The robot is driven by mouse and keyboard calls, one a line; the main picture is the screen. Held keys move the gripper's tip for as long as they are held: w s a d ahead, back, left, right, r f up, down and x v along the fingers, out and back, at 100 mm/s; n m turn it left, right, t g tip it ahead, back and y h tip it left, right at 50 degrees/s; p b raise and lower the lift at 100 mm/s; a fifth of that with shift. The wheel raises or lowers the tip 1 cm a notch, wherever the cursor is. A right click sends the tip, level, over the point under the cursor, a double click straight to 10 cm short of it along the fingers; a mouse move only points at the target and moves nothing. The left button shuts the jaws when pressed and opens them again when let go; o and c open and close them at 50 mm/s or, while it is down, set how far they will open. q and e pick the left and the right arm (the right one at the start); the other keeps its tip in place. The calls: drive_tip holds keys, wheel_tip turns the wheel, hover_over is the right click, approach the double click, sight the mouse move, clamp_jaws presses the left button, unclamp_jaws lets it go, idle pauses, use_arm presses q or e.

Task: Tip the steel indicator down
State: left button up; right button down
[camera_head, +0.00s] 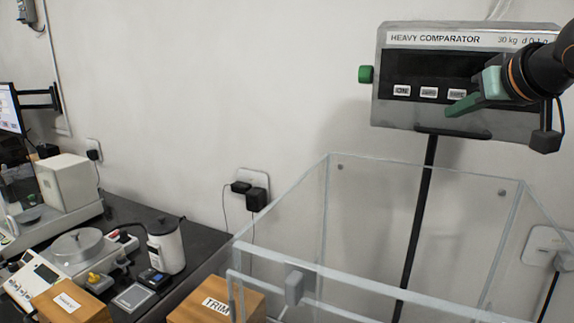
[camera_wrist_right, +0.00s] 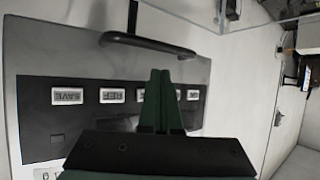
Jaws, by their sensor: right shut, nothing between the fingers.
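The steel indicator (camera_head: 400,114) is a grey box labelled HEAVY COMPARATOR, mounted on a black post at the upper right of the head view. It has a dark panel, a row of white buttons and a green knob (camera_head: 366,74) on its left side. In the right wrist view its steel face (camera_wrist_right: 50,45) appears upside down, with a black bar handle (camera_wrist_right: 147,43) on its edge. My right gripper (camera_head: 452,109) has green fingers, shut and empty, in front of the indicator's lower part. My left gripper is not in view.
Wooden boxes (camera_head: 205,312), a small balance (camera_head: 75,250) and a white canister (camera_head: 166,246) stand at the lower left. A wall socket with black plugs (camera_head: 256,198) is behind.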

sight(455, 134)
drive_tip(key=shift+f, duration=0.15)
drive_tip(key=shift+a+f+b, duration=0.1)
drive_tip(key=shift+f+b, duration=1)
drive_tip(key=shift+f, duration=0.4)
drive_tip(key=shift+w+f, duration=0.4)
drive_tip(key=shift+f, duration=0.2)
drive_tip(key=s+a+r+p, duration=0.1)
drive_tip(key=s+r+p, duration=0.2)
drive_tip(key=s+r, duration=0.1)
drive_tip(key=shift+s+a+r, duration=0.35)
drive_tip(key=shift+a+r, duration=0.05)
drive_tip(key=shift+r, duration=0.4)
drive_tip(key=shift+r, duration=0.1)
